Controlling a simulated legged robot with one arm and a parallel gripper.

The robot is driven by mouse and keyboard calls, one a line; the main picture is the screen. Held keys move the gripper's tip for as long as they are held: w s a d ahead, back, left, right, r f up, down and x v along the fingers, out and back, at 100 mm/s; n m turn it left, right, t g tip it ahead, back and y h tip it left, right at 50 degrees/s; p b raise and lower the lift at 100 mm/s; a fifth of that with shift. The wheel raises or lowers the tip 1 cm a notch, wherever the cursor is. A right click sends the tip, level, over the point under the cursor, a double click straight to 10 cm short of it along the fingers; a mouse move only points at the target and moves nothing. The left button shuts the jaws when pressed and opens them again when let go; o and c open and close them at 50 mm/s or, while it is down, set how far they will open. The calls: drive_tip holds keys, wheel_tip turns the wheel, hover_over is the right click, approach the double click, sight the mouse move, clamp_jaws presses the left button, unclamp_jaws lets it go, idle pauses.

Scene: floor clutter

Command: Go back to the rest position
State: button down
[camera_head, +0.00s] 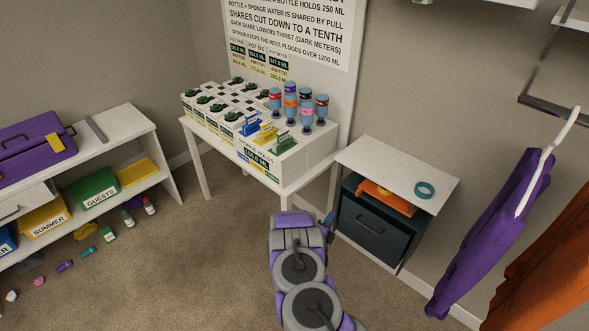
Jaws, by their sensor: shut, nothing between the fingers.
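My arm, in grey and purple, rises from the bottom edge in the head view, right of centre. It reaches toward the gap between the white table and the low white cabinet. My gripper (329,222) seems to be the small bluish piece at the far right end of the arm, mostly hidden by my own links. It looks shut, and I see nothing held in it.
A white table (312,160) holds potted plants, bottles and coloured clips. Small items lie on the floor by the left shelf (120,122). Purple clothing (485,230) hangs right. Carpet at centre left is clear.

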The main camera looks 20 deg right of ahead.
drive_tip(key=w+a+r+n+y, duration=0.3)
drive_tip(key=w+a+r+y, duration=0.15)
drive_tip(key=a, duration=0.35)
drive_tip(key=w+a+r+n+y, duration=0.3)
drive_tip(key=w+a+r+y, duration=0.15)
drive_tip(key=a, duration=0.45)
drive_tip(key=s+a+r+n+g+y, duration=0.2)
drive_tip(key=s+a+r+n+y, duration=0.1)
drive_tip(key=s+a+r+n, duration=0.25)
drive_tip(key=s+a+r+n+g+y, duration=0.1)
drive_tip(key=s+a+r+n+y, duration=0.25)
drive_tip(key=a+r, duration=0.4)
drive_tip(key=s+a+r+n+g+y, duration=0.1)
drive_tip(key=s+a+r+n+g, duration=0.2)
drive_tip(key=s, duration=0.4)
drive_tip(key=s+a+r+n+g, duration=0.1)
drive_tip(key=s+r+n, duration=0.35)
drive_tip(key=s, duration=0.35)
drive_tip(key=s+d+r+n+g, duration=0.1)
drive_tip(key=s+r+n+g, duration=0.1)
drive_tip(key=s, duration=0.7)
drive_tip(key=s+d+r+n+g+h, duration=0.1)
drive_tip(key=s+d+r+n, duration=0.1)
drive_tip(key=s, duration=0.8)
drive_tip(key=s+d+r+n+g+h, duration=0.1)
drive_tip(key=s+d+n+g, duration=0.1)
drive_tip(key=s, duration=0.7)
drive_tip(key=shift+s+d+r+g, duration=0.2)
drive_tip(key=shift+s+r+g, duration=0.1)
drive_tip(key=shift+r, duration=0.1)
